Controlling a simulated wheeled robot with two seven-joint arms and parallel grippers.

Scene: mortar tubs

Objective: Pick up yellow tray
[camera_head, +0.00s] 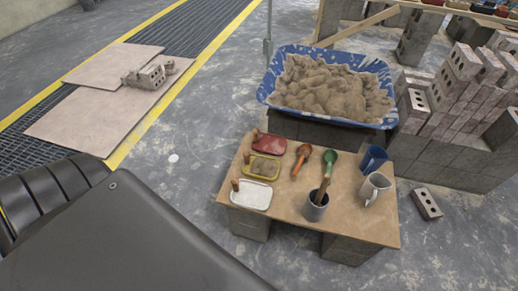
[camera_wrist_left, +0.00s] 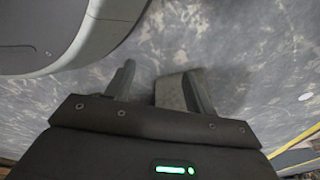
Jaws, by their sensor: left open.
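The yellow tray (camera_head: 262,178) lies on a low tan board table (camera_head: 285,213) in the head view. It holds a greyish-brown material, and a short wooden handle shows at its left end. It lies between a red tray (camera_head: 269,143) behind and a white-filled tray (camera_head: 251,195) in front. My right gripper is not in view.
A blue tub (camera_head: 271,79) of mortar stands behind. Bricks are stacked at right.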

